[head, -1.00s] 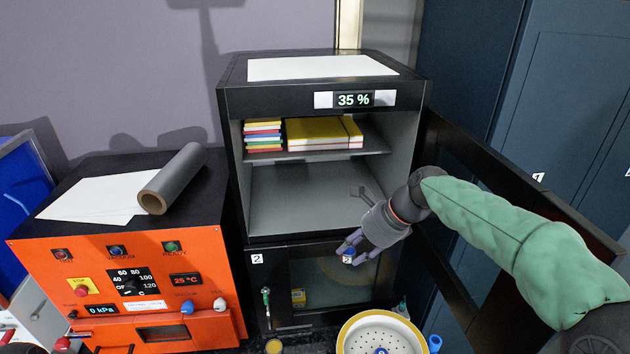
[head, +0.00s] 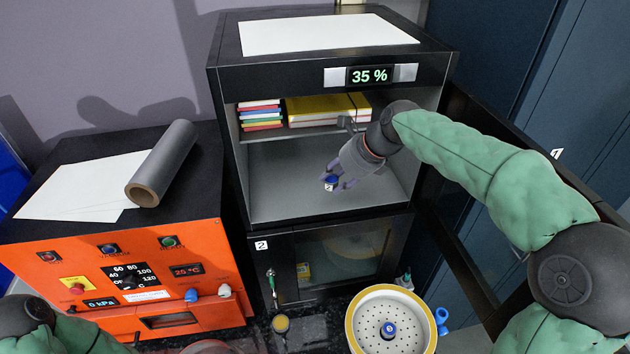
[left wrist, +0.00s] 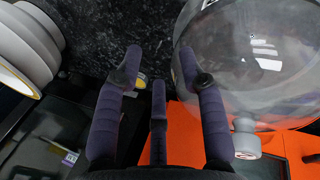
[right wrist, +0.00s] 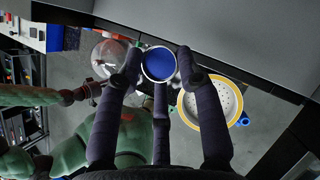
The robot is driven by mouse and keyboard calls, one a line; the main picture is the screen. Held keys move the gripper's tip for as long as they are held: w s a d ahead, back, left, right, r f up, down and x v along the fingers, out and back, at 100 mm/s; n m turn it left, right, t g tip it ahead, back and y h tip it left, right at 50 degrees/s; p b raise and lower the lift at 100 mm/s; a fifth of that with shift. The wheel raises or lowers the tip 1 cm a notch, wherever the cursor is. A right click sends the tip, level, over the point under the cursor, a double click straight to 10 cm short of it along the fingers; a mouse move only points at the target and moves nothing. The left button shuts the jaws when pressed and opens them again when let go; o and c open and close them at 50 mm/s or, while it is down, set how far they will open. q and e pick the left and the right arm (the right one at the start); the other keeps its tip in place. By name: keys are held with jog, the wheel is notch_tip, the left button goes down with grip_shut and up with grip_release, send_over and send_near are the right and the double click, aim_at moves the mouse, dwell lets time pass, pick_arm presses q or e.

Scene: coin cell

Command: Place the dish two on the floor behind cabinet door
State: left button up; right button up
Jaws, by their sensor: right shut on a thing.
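Dish two (head: 331,185) is a small round piece with a blue top and a white side. It also shows in the right wrist view (right wrist: 160,63). My right gripper (head: 340,178) is shut on it, in the open upper compartment's mouth, apparently above the grey compartment floor (head: 285,190). I cannot tell the exact gap below the dish. The cabinet door (head: 470,210) stands swung open to the right. My left gripper (left wrist: 158,65) is open and empty in the left wrist view; in the head view only part of my left arm shows, at bottom left.
Books (head: 315,110) lie on the shelf above the compartment floor. The lower door (head: 335,260), labelled 2, is shut. A round yellow-rimmed perforated bowl (head: 360,322) holds another blue-topped piece (head: 388,330). An orange oven (head: 75,270) stands left. A clear dome (left wrist: 250,60) is beside my left gripper.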

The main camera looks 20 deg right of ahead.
jog(key=w+f, duration=0.2)
jog(key=w, duration=0.1)
jog(key=w+f+p, duration=0.1)
jog(key=w+f, duration=0.1)
jog(key=w+a+f, duration=0.1)
jog(key=w+f, duration=0.2)
jog(key=shift+w+a+f, duration=0.1)
jog(key=shift+w, duration=0.25)
jog(key=shift+w+f, duration=0.2)
jog(key=shift+f, duration=0.1)
jog(key=shift+w+f+p, duration=0.1)
jog(key=shift+f+p, duration=0.45)
jog(key=shift+f, duration=1.05)
jog(key=shift+a, duration=0.1)
jog(key=o, duration=0.9)
jog(key=shift+f, duration=0.1)
jog(key=shift+c, duration=0.2)
jog(key=b+v, duration=0.1)
jog(key=v, duration=1.1)
